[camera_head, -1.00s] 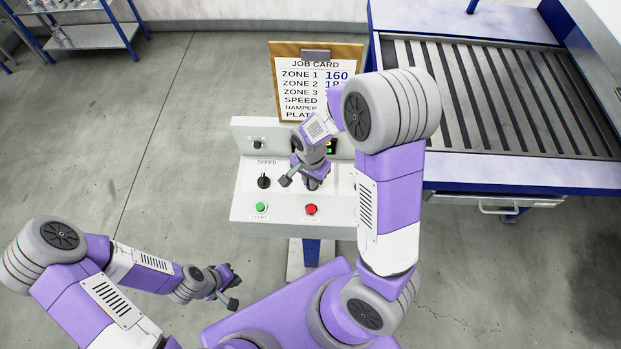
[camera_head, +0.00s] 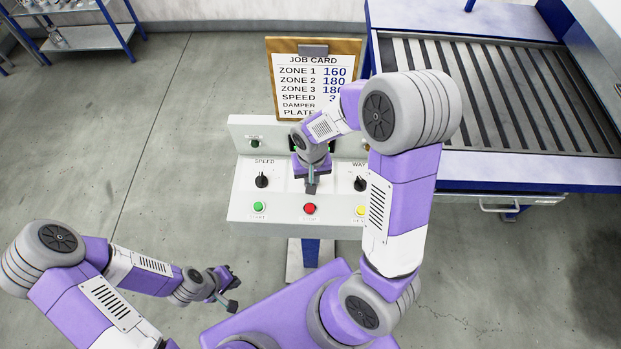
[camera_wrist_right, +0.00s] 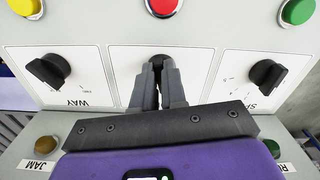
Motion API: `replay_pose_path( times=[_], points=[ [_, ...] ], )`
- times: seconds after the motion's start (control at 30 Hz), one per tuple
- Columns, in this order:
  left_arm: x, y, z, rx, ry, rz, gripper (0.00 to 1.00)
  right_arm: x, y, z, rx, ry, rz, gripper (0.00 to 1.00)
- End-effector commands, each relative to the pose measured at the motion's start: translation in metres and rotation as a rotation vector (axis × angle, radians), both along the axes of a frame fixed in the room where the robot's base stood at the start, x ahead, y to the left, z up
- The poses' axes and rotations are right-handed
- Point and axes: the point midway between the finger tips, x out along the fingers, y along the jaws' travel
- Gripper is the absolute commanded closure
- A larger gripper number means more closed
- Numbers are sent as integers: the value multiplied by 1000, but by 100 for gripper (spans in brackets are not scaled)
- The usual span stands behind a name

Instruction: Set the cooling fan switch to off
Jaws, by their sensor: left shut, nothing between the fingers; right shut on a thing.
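The control panel (camera_head: 246,208) is light grey, with a row of black rotary knobs. My right gripper (camera_head: 311,186) is over the middle knob, between SPEED and WAY. In the right wrist view, its fingers (camera_wrist_right: 157,98) are shut around this middle black switch (camera_wrist_right: 158,60), which is mostly hidden between them. Its label and pointer are hidden, so I cannot read its setting or confirm it is the cooling fan switch. My left gripper (camera_head: 232,290) is shut and empty, low on the left, away from the panel.
The SPEED knob (camera_head: 262,180) and WAY knob (camera_head: 360,184) flank my right gripper. Green (camera_head: 259,207), red (camera_head: 309,208) and yellow (camera_head: 361,210) buttons line the front. A job card (camera_head: 300,85) stands behind. A slatted bed (camera_head: 490,100) is at right.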

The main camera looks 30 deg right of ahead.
Motion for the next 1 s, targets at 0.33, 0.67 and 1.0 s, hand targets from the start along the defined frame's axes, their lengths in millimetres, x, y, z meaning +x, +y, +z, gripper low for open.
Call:
replay_pose_path(
  times=[0.33, 0.67, 1.0],
  points=[
    [0, 0, -5, 0, 0, 0, 100, 0, -2, 0, 0, -1, 229, 100],
    [0, 0, -6, 0, 0, 0, 100, 0, -3, 0, 0, -1, 317, 100],
    [0, 0, -6, 0, 0, 0, 100, 0, -3, 0, 0, -1, 328, 100]
  ],
)
